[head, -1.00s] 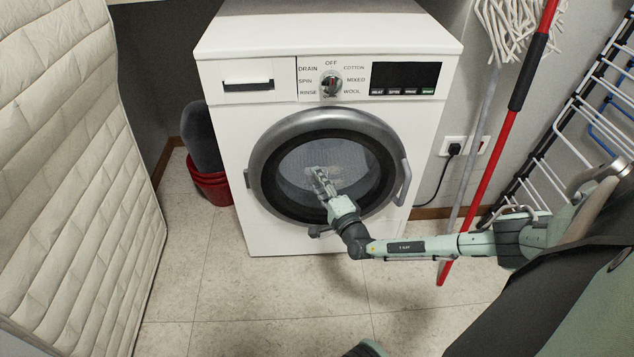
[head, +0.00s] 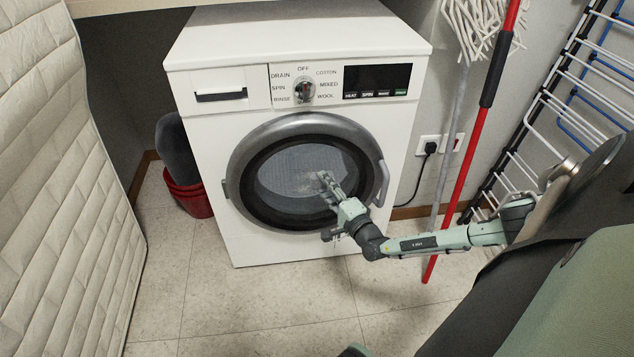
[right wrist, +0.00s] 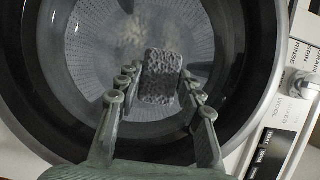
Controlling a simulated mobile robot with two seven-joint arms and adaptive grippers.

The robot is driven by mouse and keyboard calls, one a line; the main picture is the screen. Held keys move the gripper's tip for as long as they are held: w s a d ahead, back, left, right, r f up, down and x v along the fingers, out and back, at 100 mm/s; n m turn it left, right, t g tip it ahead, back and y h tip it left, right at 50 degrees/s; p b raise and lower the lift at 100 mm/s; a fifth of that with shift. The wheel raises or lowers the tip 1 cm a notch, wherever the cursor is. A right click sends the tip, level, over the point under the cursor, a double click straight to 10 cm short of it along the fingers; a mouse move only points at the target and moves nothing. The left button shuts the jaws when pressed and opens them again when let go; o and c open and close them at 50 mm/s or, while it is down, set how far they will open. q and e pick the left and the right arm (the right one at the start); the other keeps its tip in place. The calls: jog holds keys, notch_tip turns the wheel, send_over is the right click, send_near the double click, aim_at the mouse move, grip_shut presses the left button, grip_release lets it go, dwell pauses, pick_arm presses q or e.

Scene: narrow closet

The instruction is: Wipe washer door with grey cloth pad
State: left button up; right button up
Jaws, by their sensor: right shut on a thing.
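The washer door (head: 357,140) is round and closed, with a grey outer ring, a dark inner ring and a glass middle. My right gripper (head: 325,180) is in front of the glass, right of its middle. In the right wrist view its two fingers (right wrist: 162,92) are shut on the grey cloth pad (right wrist: 161,76), a small speckled block. The pad faces the glass; whether it touches cannot be told. Faint pale and brownish patches (right wrist: 133,36) show on the glass. In the head view the pad is hard to make out. My left gripper is not in view.
The white washer (head: 290,40) has a knob and a dark display. A quilted mattress (head: 60,180) stands at left, a red bucket (head: 190,200) beside the washer. A red pole (head: 465,165), a mop (head: 445,150) and a drying rack (head: 550,95) are at right. The floor in front is mostly clear.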

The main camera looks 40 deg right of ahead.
jog(key=shift+s, duration=0.1)
jog(key=shift+s+a+r+p, duration=0.1)
jog(key=shift+s+a+p, duration=0.2)
jog(key=shift+s+p, duration=0.15)
jog(key=shift+s+a+r+p, duration=0.1)
jog(key=shift+s+a+p, duration=0.2)
jog(key=shift+s, duration=0.2)
jog(key=shift+s+a+f+p, duration=0.1)
jog(key=shift+s+a+p, duration=0.35)
jog(key=shift+s, duration=0.35)
jog(key=shift+s+a+f+p, duration=0.1)
jog(key=shift+s+a+p, duration=0.35)
jog(key=shift+s, duration=0.3)
jog(key=shift+s+a, duration=0.1)
jog(key=shift+s+a+p, duration=0.3)
jog(key=shift+s+a, duration=0.05)
jog(key=shift+s, duration=0.25)
jog(key=shift+s+a+p, duration=0.3)
jog(key=shift+s+a, duration=0.05)
jog(key=shift+s, duration=0.25)
